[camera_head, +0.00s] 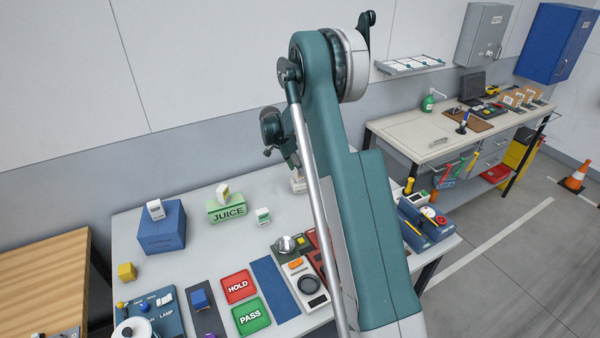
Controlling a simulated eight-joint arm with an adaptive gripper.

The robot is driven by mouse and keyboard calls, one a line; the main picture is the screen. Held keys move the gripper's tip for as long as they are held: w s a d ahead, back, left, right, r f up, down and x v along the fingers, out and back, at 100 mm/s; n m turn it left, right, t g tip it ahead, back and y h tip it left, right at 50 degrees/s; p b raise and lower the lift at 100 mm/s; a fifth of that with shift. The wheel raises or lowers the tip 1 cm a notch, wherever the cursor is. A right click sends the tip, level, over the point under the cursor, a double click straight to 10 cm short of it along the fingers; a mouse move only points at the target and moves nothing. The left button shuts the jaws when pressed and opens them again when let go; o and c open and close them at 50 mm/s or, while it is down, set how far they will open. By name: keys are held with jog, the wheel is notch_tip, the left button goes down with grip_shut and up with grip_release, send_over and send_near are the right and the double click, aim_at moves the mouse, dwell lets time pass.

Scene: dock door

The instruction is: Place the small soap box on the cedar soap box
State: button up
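No label reading soap is legible, so I cannot tell for sure which boxes are the small soap box and the cedar soap box. A small white box with a green label (263,215) stands on the workbench, right of the green JUICE box. A pale item (298,183) behind it is partly hidden by my arm. A small white and yellowish box (222,192) sits on the green JUICE box (227,213). A white box (155,209) stands on a blue box (163,238). What looks like my gripper (269,150) is above the bench's back; its fingers are unclear.
My arm hides the bench's middle right. A second bench (410,140) stands at the back right.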

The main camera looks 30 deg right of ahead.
jog(key=v, duration=0.8)
jog(key=shift+r, duration=0.1)
dwell(0.4)
jog(key=s+a+r+n+t+y, duration=0.1)
jog(key=s+a+r+n+t, duration=0.1)
jog(key=s+a+r+n, duration=0.65)
jog(key=s+a+r+n+t+y, duration=0.15)
jog(key=s+a+r, duration=0.45)
jog(key=s+r, duration=0.75)
jog(key=s+a+f+n+t+y, duration=0.1)
jog(key=s+a+n, duration=0.3)
jog(key=s, duration=1)
jog(key=s+a+f+n+t+y, duration=0.1)
jog(key=s+a, duration=0.6)
jog(key=s, duration=0.8)
notch_tip(320, 180, down, 2)
jog(key=n+t, duration=0.1)
jog(key=n, duration=0.2)
jog(key=shift+s+f+t, duration=0.15)
jog(key=shift+s+t, duration=0.05)
jog(key=shift+t, duration=0.15)
